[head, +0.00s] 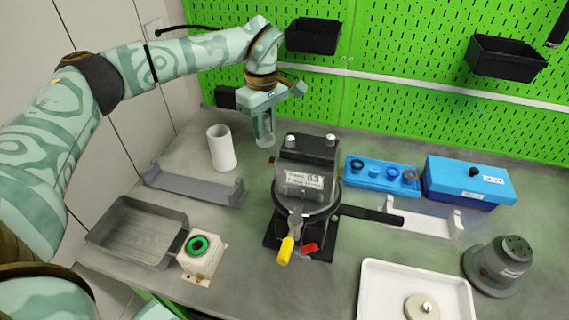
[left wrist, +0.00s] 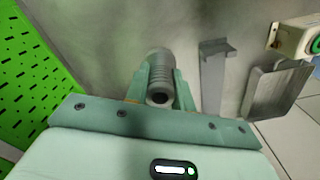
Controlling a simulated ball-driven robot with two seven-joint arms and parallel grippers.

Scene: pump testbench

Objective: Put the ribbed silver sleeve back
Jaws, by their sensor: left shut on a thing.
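My left gripper (head: 265,132) points down over the back of the bench, left of the black pump unit. It is shut on the ribbed silver sleeve, which shows best between the fingers in the left wrist view (left wrist: 160,78), with a dark round hole at its near end. In the head view the sleeve is mostly hidden by the fingers; only a small greyish part shows at the tips. I cannot tell whether it touches the bench. My right gripper is not in view.
A white cylinder (head: 221,148) stands left of the gripper. A grey bracket (head: 195,188), a grey tray (head: 135,232) and a green-ringed block (head: 201,257) lie nearer. The pump unit (head: 306,180) stands in the middle. Blue boxes (head: 468,184) and a white tray (head: 368,290) are right.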

